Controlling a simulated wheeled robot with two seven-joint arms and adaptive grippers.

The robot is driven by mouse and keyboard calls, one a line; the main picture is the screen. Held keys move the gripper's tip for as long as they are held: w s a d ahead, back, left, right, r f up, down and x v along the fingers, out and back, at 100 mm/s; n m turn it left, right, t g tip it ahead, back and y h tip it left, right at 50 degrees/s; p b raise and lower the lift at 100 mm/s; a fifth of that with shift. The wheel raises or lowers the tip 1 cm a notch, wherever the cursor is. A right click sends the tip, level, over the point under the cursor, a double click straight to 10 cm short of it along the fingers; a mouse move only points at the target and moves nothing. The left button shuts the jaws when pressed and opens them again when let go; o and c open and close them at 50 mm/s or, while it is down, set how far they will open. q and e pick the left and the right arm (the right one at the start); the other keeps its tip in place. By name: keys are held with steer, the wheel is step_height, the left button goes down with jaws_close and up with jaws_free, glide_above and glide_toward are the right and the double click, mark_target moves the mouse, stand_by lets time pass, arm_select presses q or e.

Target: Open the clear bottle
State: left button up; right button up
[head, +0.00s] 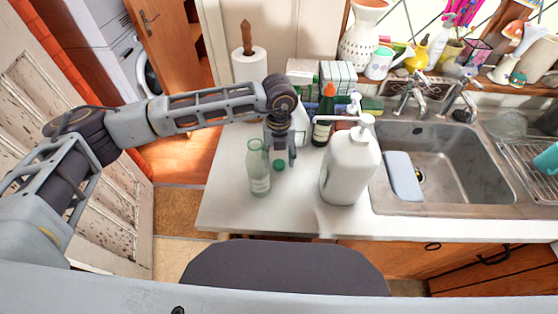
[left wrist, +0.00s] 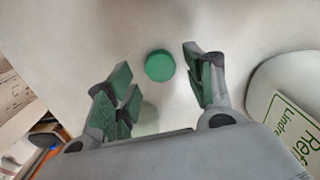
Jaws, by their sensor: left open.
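The clear bottle (head: 258,170) stands upright on the white counter (head: 225,205); its top shows no cap. A green cap (head: 279,165) lies on the counter just right of the bottle. My left gripper (head: 283,155) points down just above and behind the cap, to the right of the bottle's neck. In the left wrist view its green-padded fingers (left wrist: 158,82) are open and empty, and the cap (left wrist: 160,66) lies beyond the gap between them. The clear bottle does not show in that view. My right gripper is not in view.
A white pump bottle (head: 350,165) stands close on the right; its labelled side shows in the wrist view (left wrist: 290,110). Behind stand a dark green bottle (head: 323,118) and a paper roll (head: 249,65). The sink (head: 450,175) is right. The counter's front left is clear.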

mark_target(279, 163)
arm_select(q)
step_height(279, 163, up, 10)
steer(key=b, duration=0.1)
steer(key=shift+f, duration=0.2)
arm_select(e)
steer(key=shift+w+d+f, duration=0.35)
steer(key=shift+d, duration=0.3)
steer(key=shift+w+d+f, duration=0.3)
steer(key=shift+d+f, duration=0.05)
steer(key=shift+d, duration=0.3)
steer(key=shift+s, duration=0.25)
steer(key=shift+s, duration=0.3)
